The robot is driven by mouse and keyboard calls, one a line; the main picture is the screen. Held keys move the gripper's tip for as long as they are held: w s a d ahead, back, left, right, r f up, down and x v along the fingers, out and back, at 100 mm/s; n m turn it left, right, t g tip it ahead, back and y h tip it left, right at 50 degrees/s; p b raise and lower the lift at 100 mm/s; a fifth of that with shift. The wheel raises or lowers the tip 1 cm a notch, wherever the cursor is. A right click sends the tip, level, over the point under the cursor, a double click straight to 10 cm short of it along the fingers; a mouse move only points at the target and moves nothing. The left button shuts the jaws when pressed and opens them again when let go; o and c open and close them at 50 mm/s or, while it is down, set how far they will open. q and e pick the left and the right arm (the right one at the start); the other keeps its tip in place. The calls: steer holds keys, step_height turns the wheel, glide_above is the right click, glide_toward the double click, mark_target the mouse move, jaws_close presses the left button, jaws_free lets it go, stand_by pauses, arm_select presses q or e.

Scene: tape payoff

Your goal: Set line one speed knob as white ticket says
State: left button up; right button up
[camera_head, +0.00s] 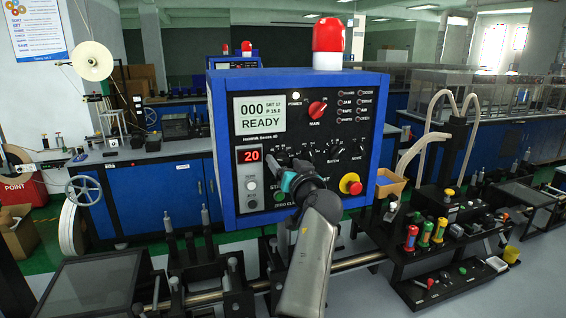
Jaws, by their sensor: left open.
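The blue control box (215,150) stands in the middle with a black front panel. A row of small black knobs with white scale marks (333,153) runs across the panel; their labels are too small to read. My left gripper (288,163) is open in front of the left end of this row. It hides part of the panel there, and I cannot tell whether it touches a knob. I cannot make out a white ticket or which knob is line one speed. My right gripper is not in view.
A screen (261,115) reads "000" and "READY"; a red readout (249,155) shows 20. A red knob (317,109) and a red-yellow stop button (351,184) sit on the panel. A black rack of tools (440,255) stands at right.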

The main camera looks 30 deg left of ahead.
arm_select(q)
steer(key=shift+d, duration=0.1)
steer(key=shift+c, duration=0.4)
steer(key=shift+c, duration=0.8)
jaws_close()
steer(key=shift+r+m, duration=0.1)
steer(key=shift+m, duration=0.3)
steer(key=m+p, duration=0.1)
steer(key=m, duration=0.2)
steer(key=shift+m, duration=0.4)
steer(key=m+p, duration=0.2)
steer(key=m, duration=0.1)
steer(key=shift+s+r+m, duration=0.1)
steer(key=shift+m, duration=0.2)
steer(key=m+p, duration=0.3)
steer(key=m, duration=0.3)
steer(key=shift+r+p, duration=0.1)
steer(key=shift+p, duration=0.2)
steer(key=shift+m+p, duration=0.6)
steer(key=shift+m, duration=1.2)
